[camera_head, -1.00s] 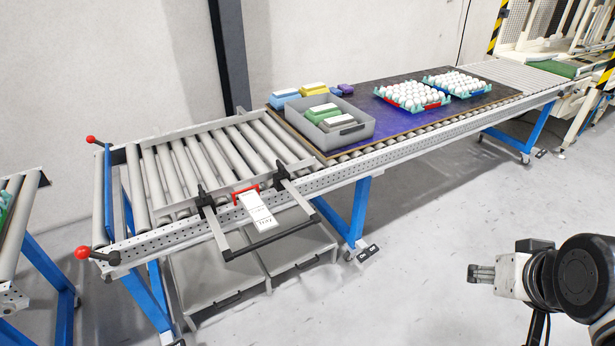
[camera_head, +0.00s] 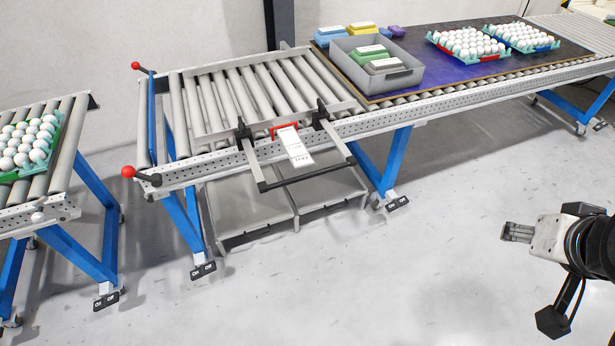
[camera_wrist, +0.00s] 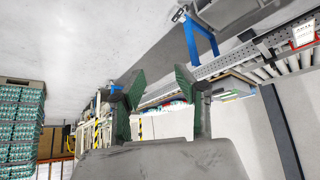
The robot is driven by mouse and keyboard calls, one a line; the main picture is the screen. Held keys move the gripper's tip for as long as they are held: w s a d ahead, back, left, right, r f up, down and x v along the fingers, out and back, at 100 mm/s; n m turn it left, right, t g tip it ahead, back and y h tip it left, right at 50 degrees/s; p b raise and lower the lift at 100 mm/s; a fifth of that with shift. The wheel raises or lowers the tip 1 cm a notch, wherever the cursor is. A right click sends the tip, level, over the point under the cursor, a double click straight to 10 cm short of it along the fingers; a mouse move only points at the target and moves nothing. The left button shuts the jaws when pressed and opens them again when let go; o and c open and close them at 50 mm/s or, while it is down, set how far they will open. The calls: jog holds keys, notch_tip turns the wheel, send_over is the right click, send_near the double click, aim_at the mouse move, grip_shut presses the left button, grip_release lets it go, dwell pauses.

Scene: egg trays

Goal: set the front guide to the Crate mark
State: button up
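The front guide is a grey bar (camera_head: 282,120) lying over the rollers near the conveyor's front edge. Two black clamps (camera_head: 243,131) join it to arms that stick out in front and end in a dark crossbar (camera_head: 308,175). A red handle (camera_head: 285,129) sits between the clamps. A white card (camera_head: 296,147) hangs there; its print is too small to read, and I cannot make out a Crate mark. My gripper (camera_head: 505,232) is well to the right, over open floor and away from the guide. In the wrist view its two green fingers (camera_wrist: 158,105) stand apart with nothing between them.
A grey crate (camera_head: 414,79) with coloured packs stands on a dark board, with egg trays (camera_head: 475,60) farther right. Red-knobbed posts (camera_head: 128,172) mark the conveyor's left end. Another roller stand (camera_head: 35,198) with eggs is at far left. Grey bins (camera_head: 250,212) sit underneath. The front floor is clear.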

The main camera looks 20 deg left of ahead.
dwell(0.3)
jog(key=shift+w+a+f, duration=0.15)
jog(key=shift+w+a, duration=0.05)
jog(key=shift+a, duration=0.05)
jog(key=c, duration=0.5)
jog(key=w+a+f+m+y+b, duration=0.1)
jog(key=w+a+f+b, duration=0.1)
jog(key=a, duration=0.2)
jog(key=w+a+f+m+t+y+b, duration=0.1)
jog(key=w+a+f+y, duration=0.1)
jog(key=a, duration=0.3)
jog(key=w+a+f+m+y+b, duration=0.1)
jog(key=w+a+f+m+b, duration=0.1)
jog(key=w+a+f, duration=0.1)
jog(key=shift+w+a+f+b, duration=0.2)
jog(key=shift+w+a+b, duration=0.2)
jog(key=shift+a, duration=0.3)
grip_shut()
jog(key=w+a+f+m+y+b, duration=0.1)
jog(key=a+f+m+y+b, duration=0.5)
jog(key=a, duration=0.7)
jog(key=w+a+f+h+b, duration=0.1)
jog(key=w+a+f+b, duration=0.1)
jog(key=w+a+f, duration=0.5)
jog(key=w+a, duration=0.2)
jog(key=a, duration=0.1)
jog(key=shift+w+n+t+b, duration=0.2)
jog(key=shift+n+t+b, duration=0.15)
jog(key=shift+n+t, duration=0.05)
